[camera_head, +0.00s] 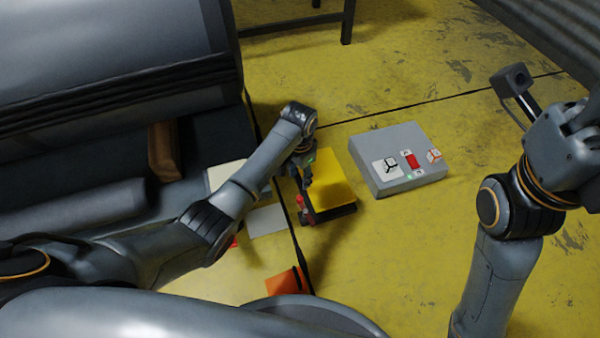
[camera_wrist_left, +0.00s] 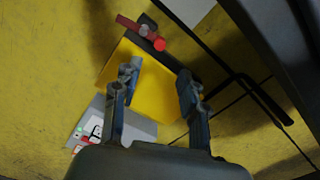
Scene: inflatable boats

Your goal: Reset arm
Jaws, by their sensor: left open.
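My left gripper (camera_head: 303,182) reaches down from the left arm beside a yellow flat-topped object (camera_head: 332,180) on the floor. In the left wrist view its two fingers (camera_wrist_left: 158,80) are apart, with nothing between them, and the yellow object (camera_wrist_left: 150,85) lies beyond them. A dark part with red pieces (camera_wrist_left: 143,32) is at that object's edge. My right arm comes up at the right of the head view. Its gripper end (camera_head: 586,128) is cut by the picture edge, so its jaws are not clear.
A grey box (camera_head: 390,150) with a red switch and cube pictures lies right of the yellow object. A dark inflatable boat (camera_head: 110,70) fills the upper left. An orange piece (camera_head: 285,281) and a pale sheet (camera_head: 268,220) lie nearby. Yellow worn floor (camera_head: 420,240) is clear at centre right.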

